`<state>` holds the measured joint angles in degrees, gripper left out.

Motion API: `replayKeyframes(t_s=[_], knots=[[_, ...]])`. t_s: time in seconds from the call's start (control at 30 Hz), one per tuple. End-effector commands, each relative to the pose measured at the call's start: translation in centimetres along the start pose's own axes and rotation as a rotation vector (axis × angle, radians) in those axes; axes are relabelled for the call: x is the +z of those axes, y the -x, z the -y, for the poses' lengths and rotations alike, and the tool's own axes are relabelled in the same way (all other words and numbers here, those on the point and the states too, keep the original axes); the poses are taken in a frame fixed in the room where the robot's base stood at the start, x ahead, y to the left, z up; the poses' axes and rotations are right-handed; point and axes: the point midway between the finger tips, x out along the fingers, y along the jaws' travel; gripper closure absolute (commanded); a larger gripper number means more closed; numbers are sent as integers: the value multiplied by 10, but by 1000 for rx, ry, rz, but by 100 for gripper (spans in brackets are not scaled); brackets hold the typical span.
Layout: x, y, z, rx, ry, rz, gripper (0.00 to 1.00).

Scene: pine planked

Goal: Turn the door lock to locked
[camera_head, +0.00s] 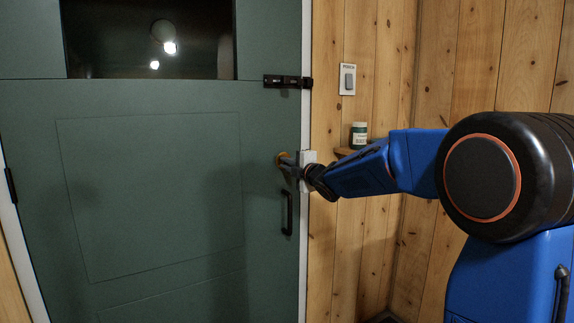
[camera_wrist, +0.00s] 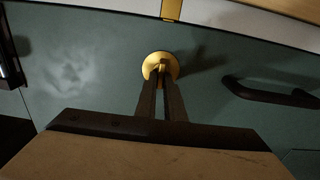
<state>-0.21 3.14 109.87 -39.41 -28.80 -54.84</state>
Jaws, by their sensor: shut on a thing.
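The door lock (camera_head: 282,158) is a small round brass piece on the green door (camera_head: 150,180), near its right edge and above the black pull handle (camera_head: 287,212). In the wrist view the lock (camera_wrist: 160,62) is a brass disc at the upper middle. My gripper (camera_head: 290,161) reaches the lock from the right. In the wrist view my gripper's (camera_wrist: 160,82) two dark fingers are close together in front of the disc, shut on the lock's turn piece. The fingers hide that piece, so its angle cannot be told.
A black slide bolt (camera_head: 287,82) is mounted higher on the door edge. A switch plate (camera_head: 347,79) is on the pine wall. The handle (camera_wrist: 270,92) is beside my fingers in the wrist view.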

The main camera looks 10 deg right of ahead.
Motion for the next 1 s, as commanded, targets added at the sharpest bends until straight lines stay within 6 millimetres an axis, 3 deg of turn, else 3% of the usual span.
replayKeyframes(t_s=[0.4, 0.43, 0.5, 0.83, 1.0], knots=[[1, 0, 0, -1, 5, 1, 100], [1, 0, 0, -1, 5, 1, 84], [1, 0, 0, -1, 5, 1, 73], [0, 2, 0, 0, 5, 1, 73], [1, 18, 0, 0, 5, 2, 73]])
